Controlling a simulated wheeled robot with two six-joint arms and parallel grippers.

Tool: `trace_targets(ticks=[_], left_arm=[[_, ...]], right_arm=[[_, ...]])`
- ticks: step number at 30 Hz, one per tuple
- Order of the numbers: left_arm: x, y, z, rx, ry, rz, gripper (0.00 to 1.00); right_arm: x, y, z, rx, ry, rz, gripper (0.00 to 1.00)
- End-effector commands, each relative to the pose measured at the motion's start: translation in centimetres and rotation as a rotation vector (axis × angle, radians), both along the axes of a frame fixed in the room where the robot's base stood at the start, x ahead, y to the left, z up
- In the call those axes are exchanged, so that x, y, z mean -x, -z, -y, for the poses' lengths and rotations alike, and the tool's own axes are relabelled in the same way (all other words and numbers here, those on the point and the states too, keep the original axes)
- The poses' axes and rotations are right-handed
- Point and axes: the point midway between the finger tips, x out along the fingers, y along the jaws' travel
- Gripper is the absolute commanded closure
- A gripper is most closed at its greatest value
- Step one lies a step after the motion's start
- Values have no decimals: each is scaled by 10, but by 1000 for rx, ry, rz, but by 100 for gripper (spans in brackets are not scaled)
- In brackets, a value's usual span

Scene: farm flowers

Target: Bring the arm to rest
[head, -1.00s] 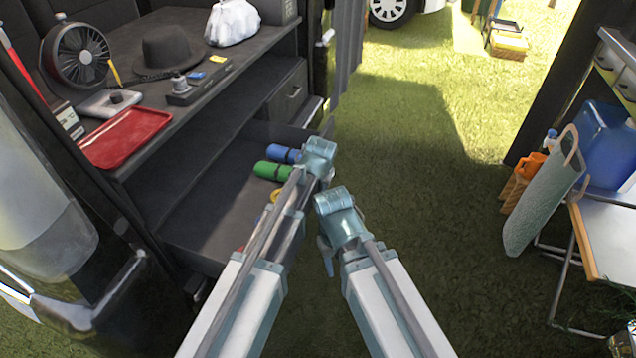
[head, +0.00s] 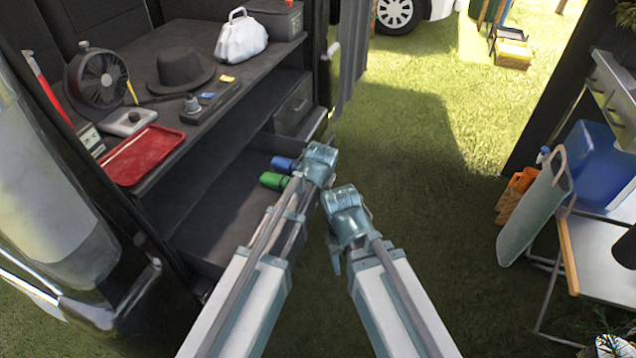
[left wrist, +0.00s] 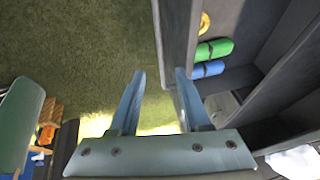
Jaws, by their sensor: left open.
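My left gripper (head: 320,165) is held in front of my body, just right of the open drawer. Its fingers are hidden behind the wrist in the head view.
The van's drawer (head: 205,240) holds a green roll (head: 274,181) and a blue roll (head: 284,163). A red tray (head: 142,154) and a black hat (head: 180,70) lie on the shelf. A folding table (head: 600,250) stands at right. Grass between is clear.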

Motion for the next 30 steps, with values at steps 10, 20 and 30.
trace_targets(ticks=[10, 20, 30], left_arm=[[23, 4, -31, 14, -58, -48, 53], [106, 16, -115, 78, -246, -225, 53], [170, 20, -156, 136, -366, -345, 53]], right_arm=[[0, 0, 0, 0, 0, 0, 50], [0, 0, 0, 0, 0, 0, 50], [0, 0, 0, 0, 0, 0, 50]])
